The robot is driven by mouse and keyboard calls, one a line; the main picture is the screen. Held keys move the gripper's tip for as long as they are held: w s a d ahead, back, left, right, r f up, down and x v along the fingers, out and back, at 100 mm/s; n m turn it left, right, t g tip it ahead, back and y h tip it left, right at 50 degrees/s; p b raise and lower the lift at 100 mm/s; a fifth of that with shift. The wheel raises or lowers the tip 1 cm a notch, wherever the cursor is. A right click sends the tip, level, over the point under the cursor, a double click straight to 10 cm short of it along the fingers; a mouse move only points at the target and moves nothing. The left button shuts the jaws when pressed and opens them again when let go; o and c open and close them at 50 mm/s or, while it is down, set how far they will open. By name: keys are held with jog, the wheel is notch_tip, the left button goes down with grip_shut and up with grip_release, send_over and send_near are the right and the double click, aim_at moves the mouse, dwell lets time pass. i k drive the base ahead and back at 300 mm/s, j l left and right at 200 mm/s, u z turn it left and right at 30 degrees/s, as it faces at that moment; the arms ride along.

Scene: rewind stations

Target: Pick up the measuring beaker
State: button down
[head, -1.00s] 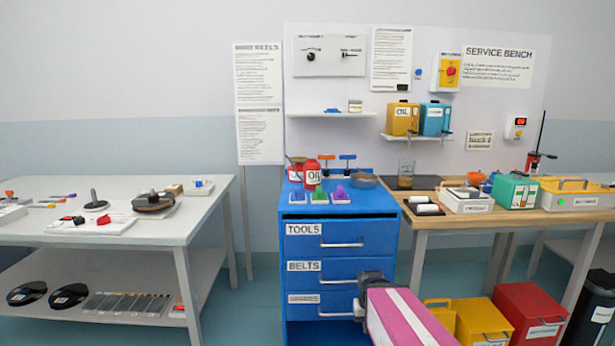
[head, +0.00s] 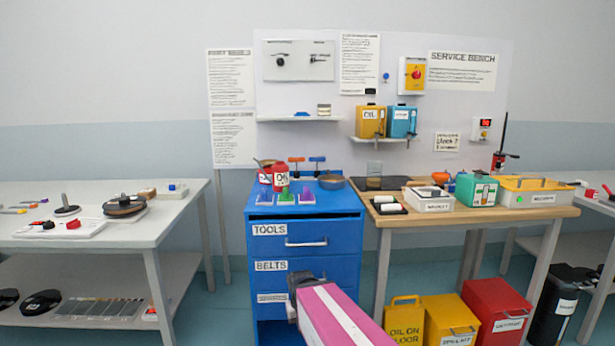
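The measuring beaker (head: 374,169) is a small clear glass vessel. It stands upright on the dark mat (head: 395,184) at the left end of the wooden service bench, below the oil containers. My gripper (head: 300,284) is at the dark end of my pink arm, low in front of the blue drawer cabinet. It is well below and to the left of the beaker, and apart from it. Its fingers cannot be made out, so its opening is unclear.
A shelf with yellow (head: 371,121) and blue (head: 402,121) containers hangs above the beaker. White rolls (head: 391,208) and a labelled tray (head: 429,202) sit right of it.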

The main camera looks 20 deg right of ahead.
aim_at(374, 167)
jog(key=k+l+z, duration=0.1)
jog(key=l, duration=0.35)
jog(key=k+l+z, duration=0.15)
jog(key=l, duration=0.25)
jog(key=k+l+z, duration=0.1)
jog(key=l, duration=0.35)
